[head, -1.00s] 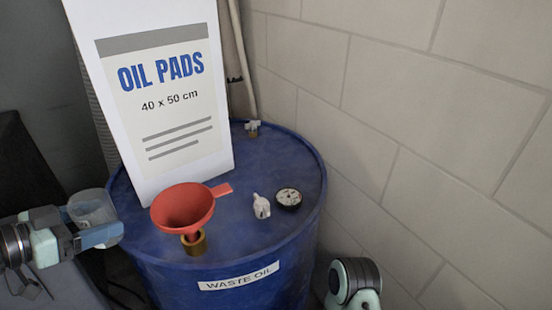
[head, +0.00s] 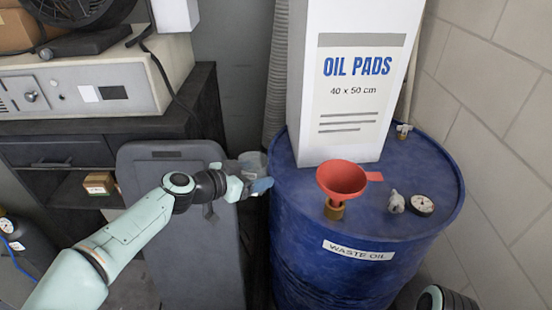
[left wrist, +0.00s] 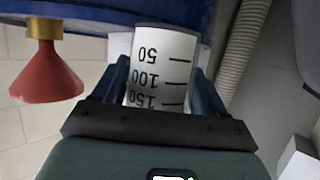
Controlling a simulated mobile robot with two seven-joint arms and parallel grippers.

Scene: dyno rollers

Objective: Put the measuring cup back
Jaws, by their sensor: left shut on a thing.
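The clear measuring cup (head: 252,161) is held beside the left rim of the blue waste-oil drum (head: 300,270). My left gripper (head: 254,186) is shut on it. In the left wrist view the cup (left wrist: 160,68) sits between the two fingers (left wrist: 160,92), its 50, 100 and 150 marks appearing upside down. That whole view is inverted, so the cup looks roughly upright. Whether it touches the drum is unclear. My right gripper is not visible.
On the drum stand a red funnel (head: 342,180) in a brass fitting, a pale small fitting (head: 396,202), a round gauge (head: 422,205) and the oil pads box (head: 350,80). A grey lidded bin (head: 170,240) stands left of the drum. A dark workbench (head: 40,152) is behind.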

